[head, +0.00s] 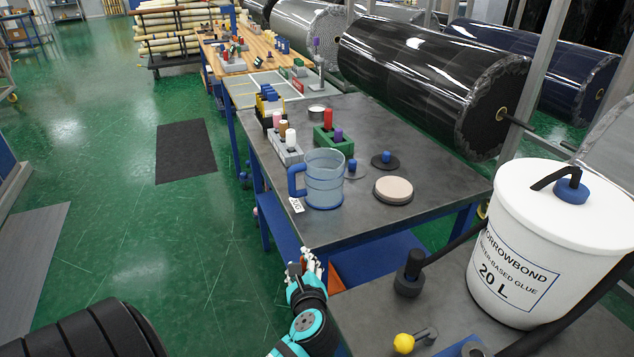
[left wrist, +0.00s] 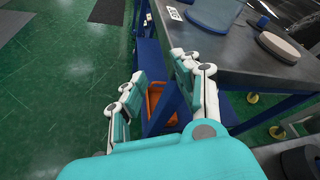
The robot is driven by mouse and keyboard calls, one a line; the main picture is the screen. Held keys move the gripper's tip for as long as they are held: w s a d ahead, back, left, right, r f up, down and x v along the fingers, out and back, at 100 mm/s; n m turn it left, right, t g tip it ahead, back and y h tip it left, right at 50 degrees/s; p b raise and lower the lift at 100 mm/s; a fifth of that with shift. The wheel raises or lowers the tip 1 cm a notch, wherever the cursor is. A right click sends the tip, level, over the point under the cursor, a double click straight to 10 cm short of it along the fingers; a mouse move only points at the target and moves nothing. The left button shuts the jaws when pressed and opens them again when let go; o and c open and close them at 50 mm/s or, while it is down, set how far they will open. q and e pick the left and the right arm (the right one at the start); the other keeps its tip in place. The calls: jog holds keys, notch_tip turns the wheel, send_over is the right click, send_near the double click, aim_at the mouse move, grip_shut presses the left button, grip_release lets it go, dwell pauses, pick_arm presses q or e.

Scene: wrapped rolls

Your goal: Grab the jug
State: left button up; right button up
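The jug (head: 325,180) is translucent blue and stands upright on the grey workbench (head: 420,150), close to its left edge, with its handle pointing left. In the left wrist view only the lower part of the jug (left wrist: 215,12) shows at the top edge. My left gripper (head: 309,263) is in front of the near end of the bench, below the jug in the picture and apart from it. In the left wrist view the fingers of my left gripper (left wrist: 158,85) are spread and empty, beside the bench edge. My right gripper is in neither view.
A small white tag (head: 296,205) lies by the jug. A round beige-topped disc (head: 393,190), a dark disc with a blue knob (head: 385,161) and a green block holder (head: 334,142) stand around it. A white glue bucket (head: 545,240) is at the right. Green floor is open at left.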

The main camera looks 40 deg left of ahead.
pick_arm(q)
notch_tip(320, 180, up, 8)
jog(key=w+a+f+m+t+y, duration=0.1)
jog(key=w+a+m+t+y, duration=0.15)
jog(key=m, duration=0.35)
jog(key=p, duration=0.2)
send_near(293, 182)
jog(key=shift+g+y, duration=0.25)
jog(key=shift+y, duration=0.1)
jog(key=x, duration=0.4)
jog(key=shift+w+a+f, duration=0.2)
jog(key=shift+f, duration=0.15)
jog(key=shift+p+x, duration=0.5)
jog(key=shift+x, duration=2.3)
jog(key=shift+w+d+r, duration=0.1)
jog(key=shift+d+r, duration=0.05)
grip_shut()
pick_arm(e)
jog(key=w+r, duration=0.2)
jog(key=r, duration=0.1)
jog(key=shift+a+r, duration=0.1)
pick_arm(q)
jog(key=shift+r, duration=0.1)
